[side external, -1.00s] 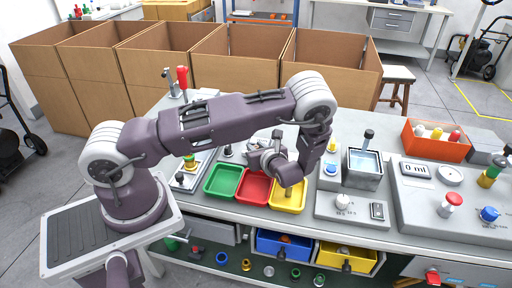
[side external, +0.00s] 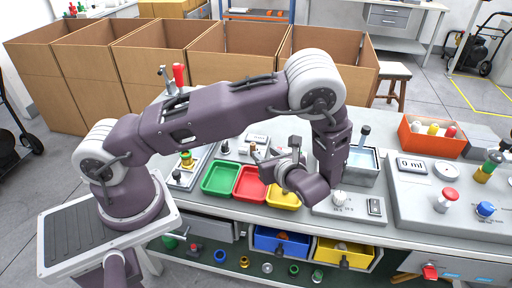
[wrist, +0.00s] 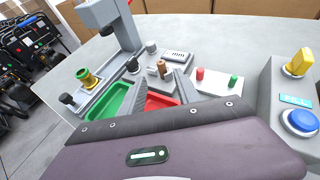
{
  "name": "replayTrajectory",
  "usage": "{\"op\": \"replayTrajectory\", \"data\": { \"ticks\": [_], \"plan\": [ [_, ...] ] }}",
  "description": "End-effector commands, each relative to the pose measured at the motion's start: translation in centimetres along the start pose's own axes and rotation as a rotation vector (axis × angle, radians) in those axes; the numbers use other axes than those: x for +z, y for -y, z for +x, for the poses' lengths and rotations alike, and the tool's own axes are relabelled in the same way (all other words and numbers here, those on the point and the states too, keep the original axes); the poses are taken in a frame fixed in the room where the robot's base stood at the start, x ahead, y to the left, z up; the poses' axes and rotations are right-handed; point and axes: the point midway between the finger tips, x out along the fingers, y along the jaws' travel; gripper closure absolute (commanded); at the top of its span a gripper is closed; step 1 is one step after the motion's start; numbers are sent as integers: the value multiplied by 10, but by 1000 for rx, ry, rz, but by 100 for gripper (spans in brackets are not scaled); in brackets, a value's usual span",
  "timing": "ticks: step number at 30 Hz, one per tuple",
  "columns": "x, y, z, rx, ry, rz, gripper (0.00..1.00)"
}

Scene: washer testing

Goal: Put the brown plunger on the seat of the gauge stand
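The brown plunger (wrist: 163,69) is a small upright cylinder at the tips of my gripper in the wrist view, and shows as a small brown piece (side external: 253,148) in the side view. My gripper (side external: 260,155) seems shut on it, above the back of the red and yellow trays; the finger contact is small and hard to see. A grey stand with a tall column (wrist: 122,28), which looks like the gauge stand, is at the far left of the bench. A yellow and green piece (wrist: 88,78) sits on its base. My arm hides part of the stand in the side view.
Green (side external: 220,180), red (side external: 250,184) and yellow (side external: 284,198) trays stand in a row on the bench. A small black knob (wrist: 132,65) and a grey cylinder (wrist: 151,47) stand near the plunger. A water bath (side external: 362,165) and an orange bin (side external: 432,140) are to the right.

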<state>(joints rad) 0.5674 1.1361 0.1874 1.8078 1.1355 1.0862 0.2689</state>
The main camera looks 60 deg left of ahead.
Motion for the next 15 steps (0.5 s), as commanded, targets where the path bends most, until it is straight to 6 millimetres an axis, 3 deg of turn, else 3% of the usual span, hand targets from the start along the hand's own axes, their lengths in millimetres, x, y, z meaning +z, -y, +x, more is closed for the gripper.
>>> {"op": "replayTrajectory", "data": {
  "ticks": [5,9,15],
  "plan": [
    [49,-22,-30,143,-160,-286,61],
    [102,-61,-72,324,-384,-670,61],
    [159,-125,-144,532,-741,-1238,61]
  ]
}}
